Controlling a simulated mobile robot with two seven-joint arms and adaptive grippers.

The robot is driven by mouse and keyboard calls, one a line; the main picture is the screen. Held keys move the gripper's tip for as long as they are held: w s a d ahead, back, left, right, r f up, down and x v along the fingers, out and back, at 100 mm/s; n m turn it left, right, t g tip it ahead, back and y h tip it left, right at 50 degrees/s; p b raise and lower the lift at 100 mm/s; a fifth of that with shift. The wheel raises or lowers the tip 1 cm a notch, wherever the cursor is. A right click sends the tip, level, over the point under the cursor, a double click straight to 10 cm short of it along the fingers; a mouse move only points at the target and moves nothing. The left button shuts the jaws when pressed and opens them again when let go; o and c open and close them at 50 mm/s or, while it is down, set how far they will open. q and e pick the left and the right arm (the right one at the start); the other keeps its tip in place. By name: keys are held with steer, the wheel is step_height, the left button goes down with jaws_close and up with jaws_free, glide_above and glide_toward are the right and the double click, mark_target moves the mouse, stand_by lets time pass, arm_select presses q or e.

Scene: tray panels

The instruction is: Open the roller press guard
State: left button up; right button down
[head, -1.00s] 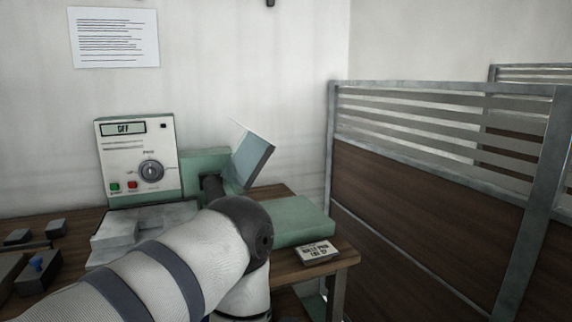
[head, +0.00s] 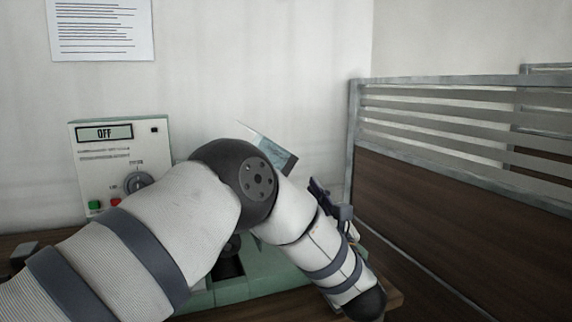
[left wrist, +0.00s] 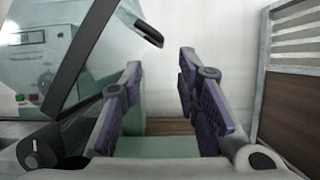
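The roller press guard (head: 272,148) shows in the head view as a tilted panel above the press, partly hidden by my left arm. In the left wrist view the guard (left wrist: 78,62) is a see-through panel with a dark slanted edge bar and a black tab at its upper right. The green press body (head: 262,278) is mostly behind my arm. My left gripper (head: 328,197) is right of the guard; in the left wrist view (left wrist: 160,65) its fingers are apart with nothing between them. Contact with the guard cannot be told. My right gripper is out of view.
A control box (head: 118,155) with its display reading OFF stands left of the press. A partition (head: 450,190) with a wood panel and slats stands close on the right. A paper sheet (head: 100,28) hangs on the wall.

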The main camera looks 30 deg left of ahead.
arm_select(q)
steer(key=x, duration=0.9)
steer(key=shift+w+a+r, duration=0.1)
steer(key=shift+a+r, duration=0.1)
steer(key=shift+a, duration=0.05)
steer(key=shift+c, duration=0.4)
jaws_close()
